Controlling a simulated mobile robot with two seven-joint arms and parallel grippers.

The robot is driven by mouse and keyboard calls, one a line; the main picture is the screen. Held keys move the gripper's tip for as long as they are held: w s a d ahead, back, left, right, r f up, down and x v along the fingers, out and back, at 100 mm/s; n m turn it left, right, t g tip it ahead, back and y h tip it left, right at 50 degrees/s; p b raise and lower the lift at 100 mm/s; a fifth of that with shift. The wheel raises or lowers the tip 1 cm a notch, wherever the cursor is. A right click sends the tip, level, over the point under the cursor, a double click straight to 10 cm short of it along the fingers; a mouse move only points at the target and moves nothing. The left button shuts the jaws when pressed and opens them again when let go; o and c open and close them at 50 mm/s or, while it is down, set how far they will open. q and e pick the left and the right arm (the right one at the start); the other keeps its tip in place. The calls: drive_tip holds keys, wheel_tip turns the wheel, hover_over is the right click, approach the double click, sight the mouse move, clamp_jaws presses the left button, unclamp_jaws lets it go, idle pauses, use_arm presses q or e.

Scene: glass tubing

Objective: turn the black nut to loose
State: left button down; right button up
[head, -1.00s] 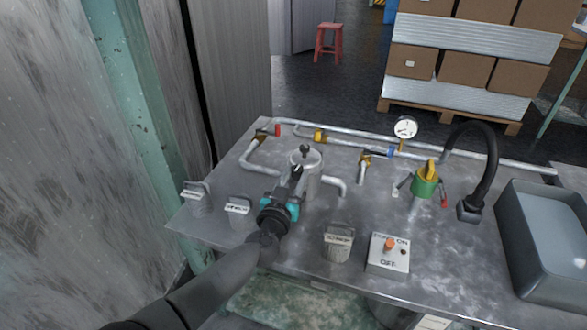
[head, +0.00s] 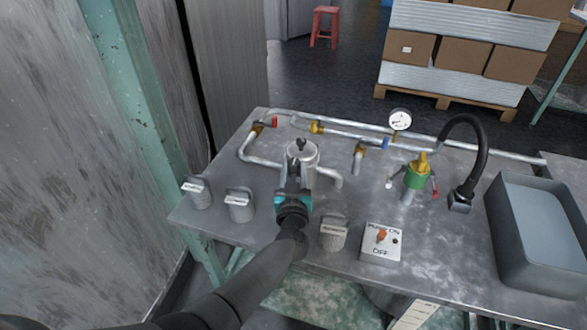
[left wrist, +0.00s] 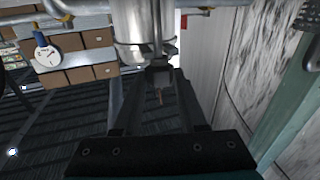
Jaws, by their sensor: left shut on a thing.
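The black nut (head: 301,144) sits on top of the metal canister (head: 309,176) in the head view. My left gripper (head: 294,172) reaches over the canister from the front, its dark fingers at the lid and nut. In the left wrist view, which looks upside down, the nut (left wrist: 158,77) shows between the finger ends of my left gripper (left wrist: 158,92), below the shiny canister (left wrist: 137,30). The gripper is shut on the nut. The exact contact is dark and partly hidden. My right gripper is not in view.
Pipes (head: 350,134) with valves and a gauge (head: 399,119) run along the back of the metal table (head: 340,205). Several labelled weights (head: 239,207) and a switch box (head: 381,243) stand near the front. A black hose (head: 479,150) and grey tray (head: 540,240) are at the right.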

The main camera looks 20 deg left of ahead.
use_arm(q)
drive_tip(key=shift+d, duration=0.1)
idle(0.3)
drive_tip(key=shift+c, duration=2.2)
unclamp_jaws()
drive_tip(key=shift+s, duration=0.15)
drive_tip(key=shift+p+v, duration=0.65)
drive_tip(key=shift+v, duration=0.35)
drive_tip(key=p+v, duration=0.4)
drive_tip(key=v, duration=0.9)
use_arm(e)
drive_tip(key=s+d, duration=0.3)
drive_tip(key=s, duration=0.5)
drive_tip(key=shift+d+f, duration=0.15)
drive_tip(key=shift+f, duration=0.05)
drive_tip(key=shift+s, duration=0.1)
